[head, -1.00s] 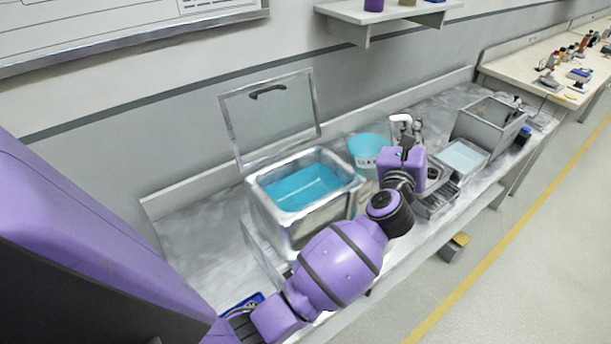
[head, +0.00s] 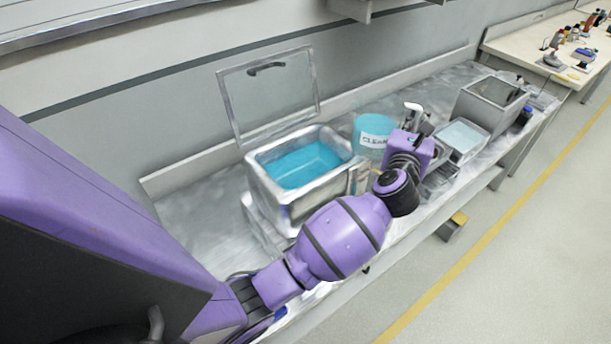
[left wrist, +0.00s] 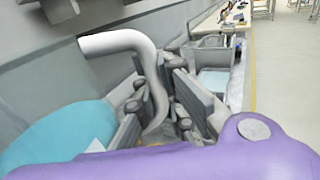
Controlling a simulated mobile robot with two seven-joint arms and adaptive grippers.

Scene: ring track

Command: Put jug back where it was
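The jug (head: 373,131) is teal with a white label and a white curved handle (head: 413,106). It is just right of the open water bath. In the left wrist view the jug's teal part (left wrist: 60,138) is at lower left, and its white handle (left wrist: 118,41) bends down between my fingers. My left gripper (head: 416,123) is at the handle, with its grey fingers (left wrist: 160,100) on both sides, and appears shut on it. The jug's underside is hidden, so I cannot tell whether it touches the bench. My right gripper is not in view.
The metal bath (head: 258,188) holds blue water, with its glass lid (head: 268,92) raised. A shallow tray (head: 462,137) and a grey metal tank (head: 492,100) stand to the right of my gripper. The bench (head: 195,205) is bare left of the bath.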

